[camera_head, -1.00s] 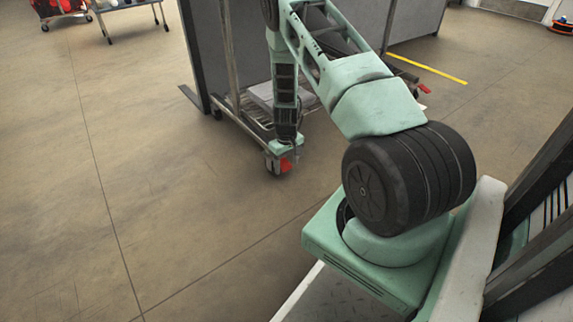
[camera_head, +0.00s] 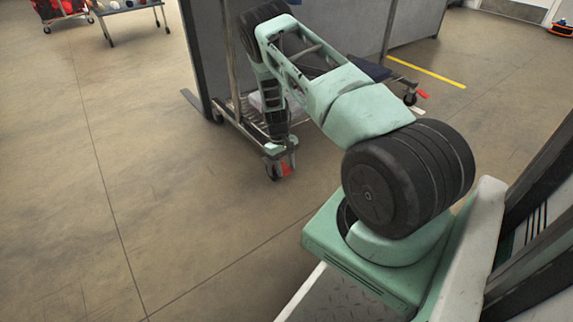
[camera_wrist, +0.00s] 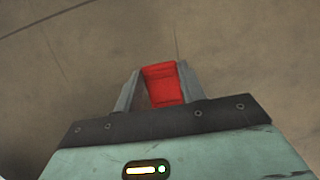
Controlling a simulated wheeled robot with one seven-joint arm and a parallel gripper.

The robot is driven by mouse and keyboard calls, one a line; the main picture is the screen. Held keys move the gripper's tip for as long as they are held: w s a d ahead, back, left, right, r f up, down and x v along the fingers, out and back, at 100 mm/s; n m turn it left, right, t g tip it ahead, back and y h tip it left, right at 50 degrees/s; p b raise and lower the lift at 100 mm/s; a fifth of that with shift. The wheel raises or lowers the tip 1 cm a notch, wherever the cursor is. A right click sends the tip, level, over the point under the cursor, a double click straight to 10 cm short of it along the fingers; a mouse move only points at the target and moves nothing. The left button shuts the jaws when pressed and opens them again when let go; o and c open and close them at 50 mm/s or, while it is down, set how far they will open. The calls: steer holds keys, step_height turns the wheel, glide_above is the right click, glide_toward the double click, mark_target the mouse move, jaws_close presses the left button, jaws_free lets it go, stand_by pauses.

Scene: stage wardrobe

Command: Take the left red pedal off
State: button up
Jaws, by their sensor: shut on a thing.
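My gripper (camera_wrist: 160,72) is shut on a red pedal (camera_wrist: 163,88) in the wrist view, one finger on each side of it. Only bare floor shows around the pedal there. In the head view the red pedal (camera_head: 287,170) is beside the front castor (camera_head: 272,170) of the rolling rack, under the end of my arm. My gripper partly hides this spot, and I cannot tell whether pedal and castor touch. Another red pedal (camera_head: 422,94) is at the castor on the right.
The rack's metal frame (camera_head: 232,60) and grey panels (camera_head: 340,30) stand close behind my arm. A table (camera_head: 125,8) and a red-filled cart (camera_head: 58,8) are at the far left. The floor (camera_head: 130,180) at left and front is clear.

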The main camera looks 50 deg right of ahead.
steer(key=shift+w+d+g+y+b, duration=0.1)
steer(key=shift+w+g+y+b, duration=0.25)
steer(key=shift+g, duration=0.55)
steer(key=shift+r+g+b, duration=0.15)
steer(key=shift+g+b, duration=0.15)
steer(key=shift+g, duration=0.2)
steer(key=shift+w, duration=0.1)
steer(key=shift+r, duration=0.1)
steer(key=o, duration=1)
steer(key=shift+p+v, duration=3.35)
steer(key=shift+v, duration=5.3)
steer(key=shift+w+d, duration=0.1)
